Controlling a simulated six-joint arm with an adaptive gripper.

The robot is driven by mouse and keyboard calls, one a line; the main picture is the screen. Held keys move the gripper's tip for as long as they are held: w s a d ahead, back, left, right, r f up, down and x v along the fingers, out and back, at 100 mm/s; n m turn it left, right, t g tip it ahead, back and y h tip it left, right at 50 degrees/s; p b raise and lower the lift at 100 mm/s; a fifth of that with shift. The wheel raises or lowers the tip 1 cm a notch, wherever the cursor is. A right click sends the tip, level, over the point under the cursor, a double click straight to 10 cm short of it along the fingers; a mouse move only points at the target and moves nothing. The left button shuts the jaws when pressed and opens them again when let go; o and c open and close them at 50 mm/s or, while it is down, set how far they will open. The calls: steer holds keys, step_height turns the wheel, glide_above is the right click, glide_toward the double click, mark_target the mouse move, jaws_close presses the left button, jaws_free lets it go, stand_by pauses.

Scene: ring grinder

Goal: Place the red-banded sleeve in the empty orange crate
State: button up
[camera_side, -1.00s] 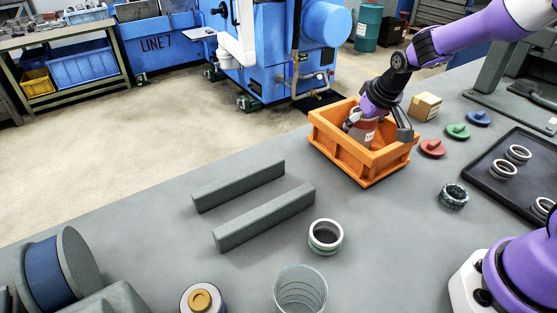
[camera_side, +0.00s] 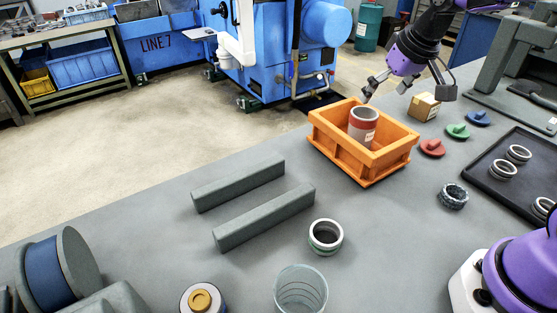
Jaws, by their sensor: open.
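The red-banded sleeve (camera_side: 362,127) stands upright inside the orange crate (camera_side: 343,162), towards its middle. It is a pale cylinder with a red band, an open top and a small white label. Its lower part is hidden by the crate's front wall. My gripper (camera_side: 407,92) is above the crate's back right side, apart from the sleeve. Its fingers are spread wide and hold nothing.
A cardboard box (camera_side: 424,107) stands right of the crate. Red (camera_side: 432,148), green (camera_side: 458,131) and blue (camera_side: 479,118) knobbed pieces lie nearby. A black tray (camera_side: 512,185) holds several rings. Two grey bars (camera_side: 265,217) and a green-banded sleeve (camera_side: 326,236) are in front.

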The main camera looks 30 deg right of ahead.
steer(key=s+a+r, duration=0.1)
steer(key=s+a, duration=0.2)
steer(key=s, duration=0.4)
steer(key=s+a+n+t, duration=0.1)
steer(key=s+a, duration=0.3)
steer(key=s, duration=0.3)
steer(key=shift+s+a+r+n+y, duration=0.2)
steer(key=shift+r+n+y, duration=0.1)
steer(key=shift+r+y, duration=0.1)
